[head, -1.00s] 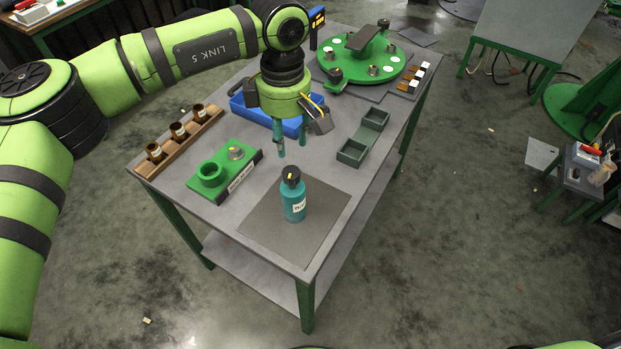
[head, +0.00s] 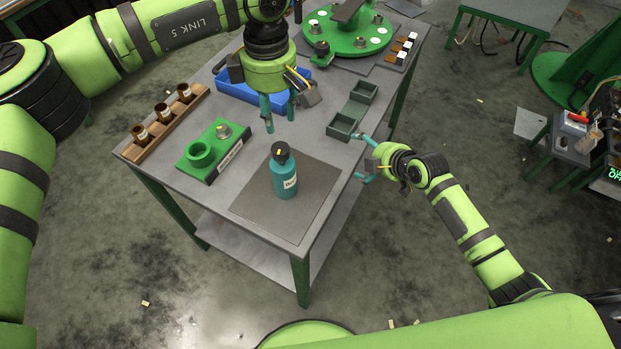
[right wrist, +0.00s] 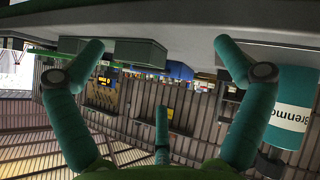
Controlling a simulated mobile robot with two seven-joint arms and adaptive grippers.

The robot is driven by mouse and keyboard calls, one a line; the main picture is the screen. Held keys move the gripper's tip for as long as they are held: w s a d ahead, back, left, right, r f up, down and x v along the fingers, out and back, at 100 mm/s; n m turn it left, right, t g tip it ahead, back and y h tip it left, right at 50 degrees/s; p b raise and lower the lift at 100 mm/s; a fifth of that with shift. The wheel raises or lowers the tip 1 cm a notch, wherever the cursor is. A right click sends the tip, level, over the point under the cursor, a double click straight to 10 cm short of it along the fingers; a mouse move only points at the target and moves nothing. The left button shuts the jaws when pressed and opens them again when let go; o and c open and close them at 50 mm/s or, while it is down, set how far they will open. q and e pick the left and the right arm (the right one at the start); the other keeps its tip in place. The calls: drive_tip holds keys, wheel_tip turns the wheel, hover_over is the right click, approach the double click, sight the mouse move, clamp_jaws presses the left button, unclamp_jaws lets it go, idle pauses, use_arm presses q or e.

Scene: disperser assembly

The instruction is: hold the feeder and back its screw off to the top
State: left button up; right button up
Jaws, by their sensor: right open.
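A teal bottle (head: 285,178) with a white label stands upright on a dark grey mat (head: 262,212); I take it as the feeder. Its black top (head: 280,152) has a yellow mark, which I take as the screw. My left gripper (head: 280,124) hangs behind the bottle, fingers down, apart and empty. My right gripper (head: 361,158) is at the table's right edge, to the right of the bottle, open and empty, fingers pointing at the table. The right wrist view shows its spread fingers and the labelled bottle (right wrist: 292,100) at the right, apart from them.
A green block with a ring (head: 201,155) lies left of the mat. A rack of brown jars (head: 163,113) is at the left edge. A dark green two-part tray (head: 343,127) lies near my right gripper. A blue tray (head: 238,92) and a green turntable (head: 352,42) are behind.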

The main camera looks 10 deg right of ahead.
sight(288, 174)
drive_tip(key=s+a+r+m+y, duration=0.1)
drive_tip(key=s+a+y, duration=0.1)
drive_tip(key=a, duration=0.3)
drive_tip(key=s+a+r+m+y, duration=0.1)
drive_tip(key=s+a+y, duration=0.1)
drive_tip(key=a, duration=0.3)
drive_tip(key=s+a+r+m+y, duration=0.1)
drive_tip(key=s+a+y, duration=0.1)
drive_tip(key=a, duration=0.3)
drive_tip(key=shift+s+a+r+m, duration=0.1)
drive_tip(key=shift+s+a+m, duration=0.1)
drive_tip(key=shift+s, duration=0.25)
drive_tip(key=shift+s+a+r+m, duration=0.1)
drive_tip(key=shift+s+m, duration=0.1)
drive_tip(key=shift+s, duration=0.25)
drive_tip(key=shift+w+a, duration=0.15)
drive_tip(key=shift+a, duration=0.1)
drive_tip(key=x, duration=0.6)
drive_tip(key=shift+w+a+f, duration=0.1)
drive_tip(key=shift+a+f, duration=0.05)
drive_tip(key=shift+c, duration=0.4)
drive_tip(key=c, duration=1.6)
drive_tip(key=o, duration=0.5)
drive_tip(key=c, duration=0.4)
